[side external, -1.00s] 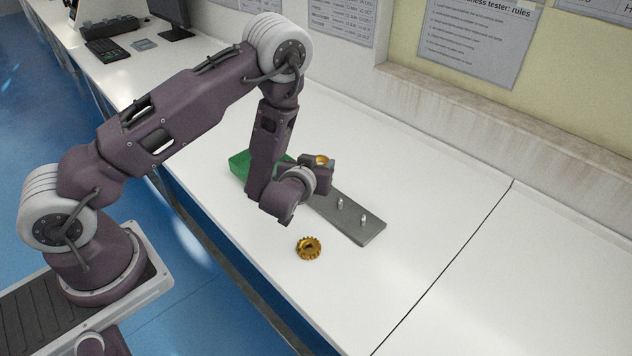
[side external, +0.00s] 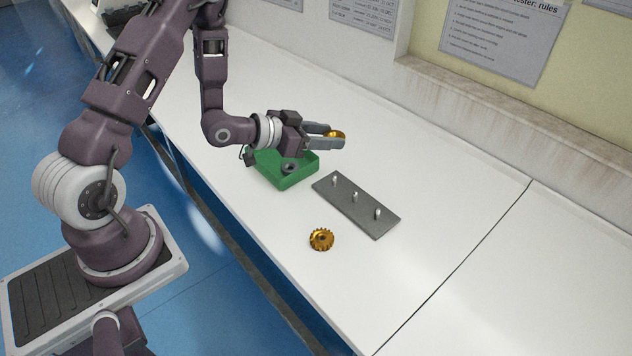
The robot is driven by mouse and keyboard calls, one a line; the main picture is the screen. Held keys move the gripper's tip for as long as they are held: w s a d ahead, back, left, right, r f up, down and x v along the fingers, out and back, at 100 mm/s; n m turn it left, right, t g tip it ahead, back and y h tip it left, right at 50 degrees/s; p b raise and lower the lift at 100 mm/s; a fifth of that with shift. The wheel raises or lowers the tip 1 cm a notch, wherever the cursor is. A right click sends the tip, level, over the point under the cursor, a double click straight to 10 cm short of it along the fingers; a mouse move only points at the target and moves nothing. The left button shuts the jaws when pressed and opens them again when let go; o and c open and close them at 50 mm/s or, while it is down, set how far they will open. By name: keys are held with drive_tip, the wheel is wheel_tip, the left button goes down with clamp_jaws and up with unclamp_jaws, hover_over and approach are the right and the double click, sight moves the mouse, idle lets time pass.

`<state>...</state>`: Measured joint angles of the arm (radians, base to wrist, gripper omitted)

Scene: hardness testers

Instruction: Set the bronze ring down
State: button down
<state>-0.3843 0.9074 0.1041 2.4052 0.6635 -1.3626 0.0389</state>
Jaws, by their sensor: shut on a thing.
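My gripper (side external: 337,136) is shut on the bronze ring (side external: 334,133) and holds it raised above the table, beyond the far end of the grey plate. The fingers hide much of the ring.
A green tray (side external: 287,183) stands left of the plate, below my gripper, with a grey ring-like part (side external: 291,166) at it. The white table (side external: 455,235) is clear to the right of the plate. A wall ledge (side external: 470,115) runs along the back.

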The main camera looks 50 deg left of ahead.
hover_over(305, 207)
wheel_tip(305, 207, down, 8)
drive_tip(key=r, duration=0.1)
drive_tip(key=shift+h, duration=0.3)
wheel_tip(305, 207, down, 10)
drive_tip(key=shift+d+r, duration=0.1)
drive_tip(key=c, duration=0.7)
unclamp_jaws()
drive_tip(key=shift+c, duration=0.2)
